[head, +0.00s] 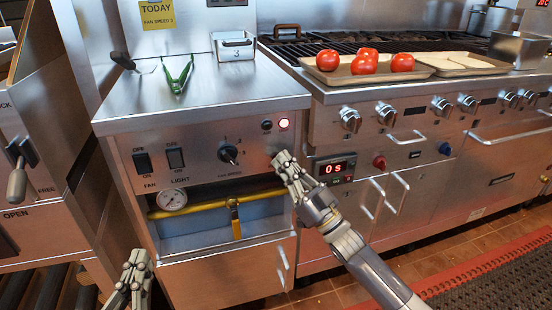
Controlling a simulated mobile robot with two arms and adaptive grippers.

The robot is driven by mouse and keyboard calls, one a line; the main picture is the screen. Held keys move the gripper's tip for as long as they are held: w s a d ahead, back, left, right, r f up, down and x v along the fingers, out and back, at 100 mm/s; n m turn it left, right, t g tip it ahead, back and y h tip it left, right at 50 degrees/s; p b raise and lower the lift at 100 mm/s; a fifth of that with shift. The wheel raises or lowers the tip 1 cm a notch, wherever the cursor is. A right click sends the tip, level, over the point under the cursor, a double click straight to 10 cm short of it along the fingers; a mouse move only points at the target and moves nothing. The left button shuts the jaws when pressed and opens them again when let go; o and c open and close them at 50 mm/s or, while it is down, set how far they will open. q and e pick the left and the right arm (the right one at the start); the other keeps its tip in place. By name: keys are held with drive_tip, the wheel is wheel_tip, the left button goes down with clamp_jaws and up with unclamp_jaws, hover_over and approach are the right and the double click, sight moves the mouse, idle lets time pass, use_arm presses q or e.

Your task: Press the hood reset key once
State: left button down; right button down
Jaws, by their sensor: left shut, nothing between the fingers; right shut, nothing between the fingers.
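The hood control panel (200,152) is on the front of the steel cabinet at the left. My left gripper (138,257) is shut and empty, low at the front left, in front of the cabinet.
The panel also has fan (143,162) and light (175,158) switches and a fan speed knob (229,154). A gauge (172,199) and yellow pipe (215,205) are below. A timer display (333,168) reads 0 s. Tomatoes (363,62) lie on a tray by the grill.

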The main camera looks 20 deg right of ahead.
use_arm(q)
drive_tip(key=shift+s+d+r+t, duration=0.1)
drive_tip(key=shift+r+t, duration=0.3)
drive_tip(key=shift+r, duration=0.3)
use_arm(e)
drive_tip(key=shift+w, duration=0.35)
idle(0.4)
idle(0.3)
use_arm(q)
drive_tip(key=shift+s+a+f+g+y+p, duration=0.15)
drive_tip(key=shift+f+g, duration=0.4)
drive_tip(key=shift+f, duration=0.45)
drive_tip(key=shift+w+a+f+g+y+p, duration=0.1)
drive_tip(key=shift+a+f+g+y, duration=0.1)
drive_tip(key=shift+f+g, duration=0.55)
drive_tip(key=shift+s+a+f+g+y+p, duration=0.15)
drive_tip(key=shift+f+g, duration=0.15)
drive_tip(key=shift+f, duration=0.9)
use_arm(e)
drive_tip(key=shift+s, duration=0.8)
use_arm(q)
drive_tip(key=shift+w, duration=0.15)
drive_tip(key=shift+r, duration=0.15)
